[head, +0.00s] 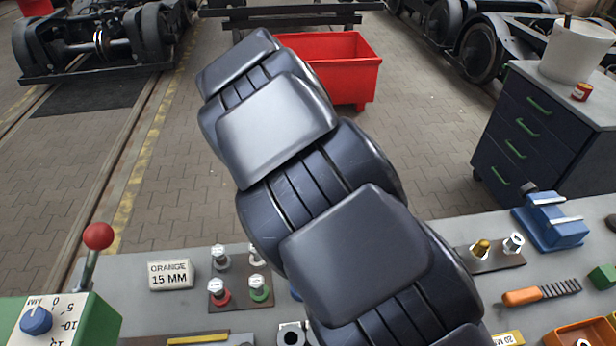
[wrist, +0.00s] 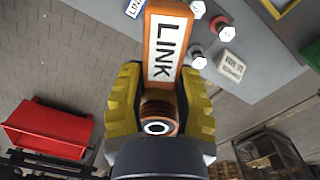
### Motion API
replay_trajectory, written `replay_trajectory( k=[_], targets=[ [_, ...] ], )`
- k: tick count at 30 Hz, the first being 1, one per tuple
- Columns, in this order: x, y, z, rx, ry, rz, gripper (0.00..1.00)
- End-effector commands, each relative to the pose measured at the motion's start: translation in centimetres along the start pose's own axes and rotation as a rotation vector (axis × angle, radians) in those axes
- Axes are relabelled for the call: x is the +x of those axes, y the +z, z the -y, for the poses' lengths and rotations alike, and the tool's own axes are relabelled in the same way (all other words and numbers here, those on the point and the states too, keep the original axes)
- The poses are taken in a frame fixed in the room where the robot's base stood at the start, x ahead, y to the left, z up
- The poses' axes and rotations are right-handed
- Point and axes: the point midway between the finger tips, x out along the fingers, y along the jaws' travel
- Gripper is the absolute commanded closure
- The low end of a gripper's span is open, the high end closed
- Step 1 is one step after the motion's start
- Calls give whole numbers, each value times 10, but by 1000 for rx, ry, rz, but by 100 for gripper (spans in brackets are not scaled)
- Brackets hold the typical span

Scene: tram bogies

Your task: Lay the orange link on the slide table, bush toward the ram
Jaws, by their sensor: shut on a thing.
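My gripper (wrist: 160,85) has yellow fingers on both sides of the orange link (wrist: 165,50) in the wrist view and is shut on it. The link has a white label reading LINK and points away from the palm, to the top of the picture. A round, copper-coloured bush (wrist: 157,127) with a pale ring sits between the fingers, at the palm end. The link's far end is cut off by the frame. In the head view my arm hides the gripper and link. I cannot make out the slide table or the ram for certain.
A blue vise (head: 550,222) and an orange-handled tool (head: 540,292) are at right. A red bin (head: 340,68) stands beyond.

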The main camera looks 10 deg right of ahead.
Motion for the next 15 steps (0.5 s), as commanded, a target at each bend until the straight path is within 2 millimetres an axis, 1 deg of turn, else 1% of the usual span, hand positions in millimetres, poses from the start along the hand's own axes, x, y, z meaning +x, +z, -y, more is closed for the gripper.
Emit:
replay_trajectory(
  k=[1, 5, 6, 8, 12, 15],
  targets=[
    [10, -1, 21, -80, -2, 3, 100],
    [33, 0, 68, -275, -3, 1, 100],
    [40, 3, 81, -335, -3, 3, 100],
    [51, 8, 102, -424, -2, 4, 100],
    [75, 25, 147, -636, -3, 3, 100],
    [91, 40, 176, -781, -4, 2, 100]
  ],
)
